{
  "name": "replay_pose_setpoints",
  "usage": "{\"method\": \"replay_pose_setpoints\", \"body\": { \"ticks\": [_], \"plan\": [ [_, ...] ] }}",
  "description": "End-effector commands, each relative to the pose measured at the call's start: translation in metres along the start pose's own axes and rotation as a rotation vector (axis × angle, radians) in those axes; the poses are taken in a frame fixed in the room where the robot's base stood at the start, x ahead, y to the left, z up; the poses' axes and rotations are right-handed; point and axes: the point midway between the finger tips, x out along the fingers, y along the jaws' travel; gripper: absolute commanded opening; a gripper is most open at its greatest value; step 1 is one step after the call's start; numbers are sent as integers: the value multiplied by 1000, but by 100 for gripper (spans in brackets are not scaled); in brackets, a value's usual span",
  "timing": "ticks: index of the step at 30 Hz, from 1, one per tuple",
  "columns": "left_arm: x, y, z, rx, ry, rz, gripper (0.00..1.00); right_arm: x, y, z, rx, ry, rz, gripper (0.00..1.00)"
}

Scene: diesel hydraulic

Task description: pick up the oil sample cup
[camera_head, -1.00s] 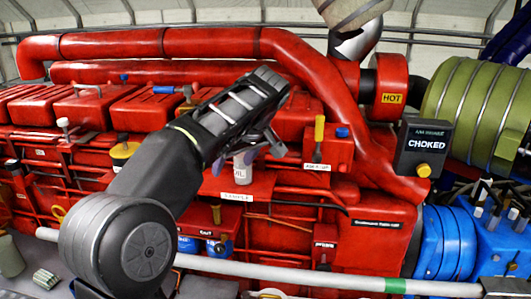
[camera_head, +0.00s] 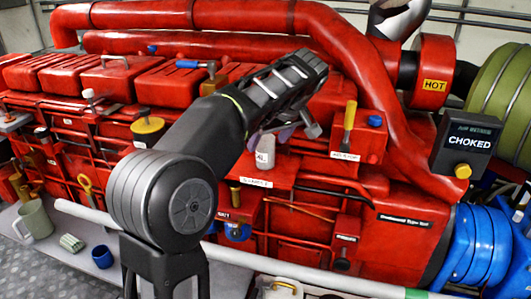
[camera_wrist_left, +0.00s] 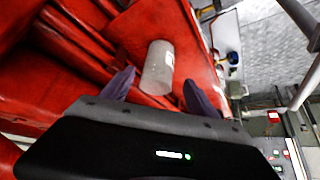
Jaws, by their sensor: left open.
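The oil sample cup (camera_head: 265,152) is a small whitish cup with a dark-lettered label, standing on a red ledge above a white label plate. It also shows in the left wrist view (camera_wrist_left: 157,68), just ahead of and between the lines of the two fingers. My left gripper (camera_head: 272,136) reaches over the ledge from the left, close to the cup. In the left wrist view its purple-grey fingertips (camera_wrist_left: 160,92) are spread apart with nothing clamped. The arm hides part of the engine behind it. My right gripper is not in view.
A yellow-handled tool (camera_head: 349,118) stands right of the cup. A black CHOKED indicator box (camera_head: 466,146) is farther right. A red pipe (camera_head: 245,15) runs above. A pale rail (camera_head: 270,262) crosses in front.

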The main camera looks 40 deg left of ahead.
Motion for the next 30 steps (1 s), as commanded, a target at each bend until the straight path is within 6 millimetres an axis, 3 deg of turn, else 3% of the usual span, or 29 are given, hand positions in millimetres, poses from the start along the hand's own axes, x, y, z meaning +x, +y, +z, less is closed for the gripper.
{"method": "replay_pose_setpoints", "body": {
  "ticks": [10,21,30],
  "plan": [
    [4,1,0,1,0,0,69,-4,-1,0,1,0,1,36],
    [50,4,2,0,0,0,69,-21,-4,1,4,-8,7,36],
    [52,4,3,0,0,2,69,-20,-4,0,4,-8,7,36]
  ]
}}
